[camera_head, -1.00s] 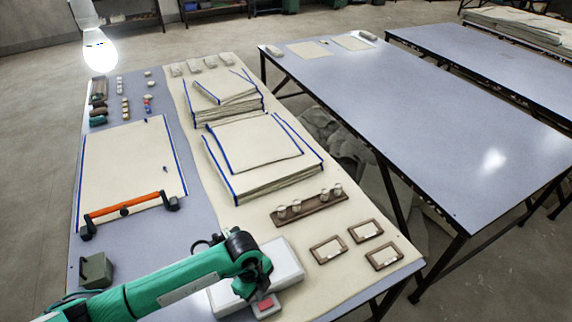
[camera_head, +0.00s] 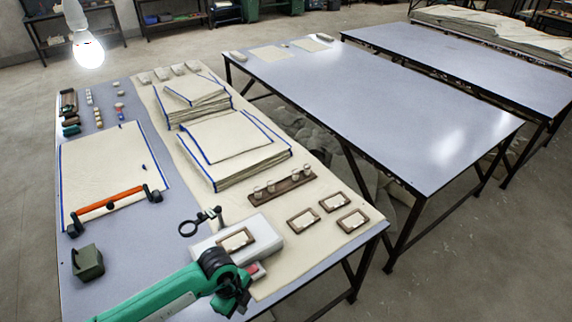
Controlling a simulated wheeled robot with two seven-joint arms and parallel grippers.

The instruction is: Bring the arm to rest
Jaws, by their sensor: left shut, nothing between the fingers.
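My left arm, green with black joints, reaches in from the bottom left over the near end of the table. Its black wrist and left gripper (camera_head: 232,300) bend down near the table's front edge, beside a white box (camera_head: 268,238). The gripper is shut and holds nothing; its fingertips are hard to make out against the dark wrist. My right gripper is out of view.
The near table holds folded cream cloths with blue edges (camera_head: 235,150), a flat cloth (camera_head: 105,165), an orange-handled bar (camera_head: 110,204), a green box (camera_head: 87,262), wooden frames (camera_head: 334,202) and a black ring tool (camera_head: 189,228). The table behind (camera_head: 400,110) is mostly bare.

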